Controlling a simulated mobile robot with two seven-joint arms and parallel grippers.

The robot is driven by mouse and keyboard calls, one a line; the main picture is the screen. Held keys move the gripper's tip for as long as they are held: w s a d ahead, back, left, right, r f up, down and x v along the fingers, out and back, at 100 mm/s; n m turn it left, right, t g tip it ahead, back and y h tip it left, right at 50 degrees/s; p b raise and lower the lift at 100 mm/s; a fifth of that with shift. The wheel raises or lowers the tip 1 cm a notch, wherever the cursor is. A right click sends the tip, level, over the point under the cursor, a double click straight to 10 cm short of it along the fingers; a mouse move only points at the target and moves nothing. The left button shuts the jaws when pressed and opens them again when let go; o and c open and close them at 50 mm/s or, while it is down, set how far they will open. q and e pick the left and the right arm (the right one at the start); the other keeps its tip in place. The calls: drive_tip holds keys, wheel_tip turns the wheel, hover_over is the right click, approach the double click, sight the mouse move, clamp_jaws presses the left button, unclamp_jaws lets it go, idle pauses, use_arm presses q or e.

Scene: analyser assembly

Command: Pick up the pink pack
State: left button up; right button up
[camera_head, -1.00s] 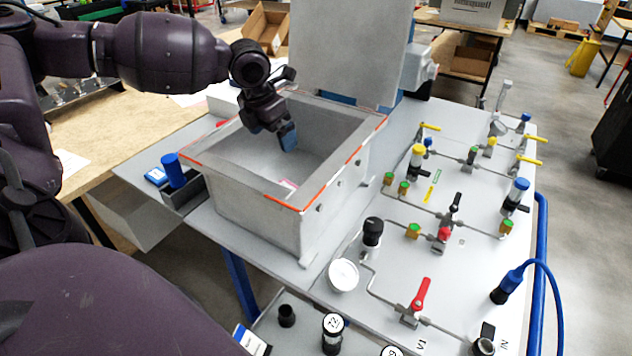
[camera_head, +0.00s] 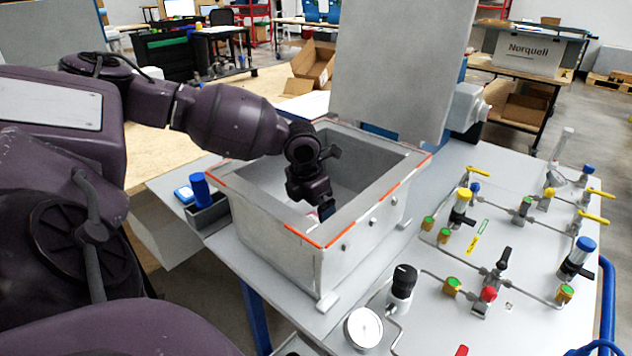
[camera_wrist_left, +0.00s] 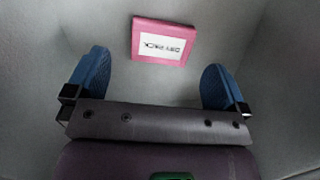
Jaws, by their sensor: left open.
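The pink pack (camera_wrist_left: 162,41) shows in the left wrist view, a flat block with a white label that reads "DRY PACK". It lies on the floor of the grey open box (camera_head: 300,262). My left gripper (camera_wrist_left: 160,85) is open, its two blue fingertips wide apart, with the pack ahead of them and between their lines, not held. In the head view, my left gripper (camera_head: 326,208) points down inside the box. There the pack is mostly hidden; a small pinkish patch shows beside the fingers. My right gripper is not in view.
The box has walls with an orange-edged rim, and its lid (camera_head: 400,70) stands raised behind. A blue-capped cylinder (camera_head: 200,188) stands left of the box. A panel of valves and pipes (camera_head: 500,240) lies to the right, with a round gauge (camera_head: 363,328) in front.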

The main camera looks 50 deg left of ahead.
use_arm(q)
drive_tip(key=f, duration=0.3)
drive_tip(key=f+b, duration=0.1)
drive_tip(key=shift+w+d+f, duration=0.1)
drive_tip(key=shift+w+f, duration=0.15)
drive_tip(key=shift+f, duration=0.15)
drive_tip(key=shift+r, duration=0.1)
drive_tip(key=c, duration=0.8)
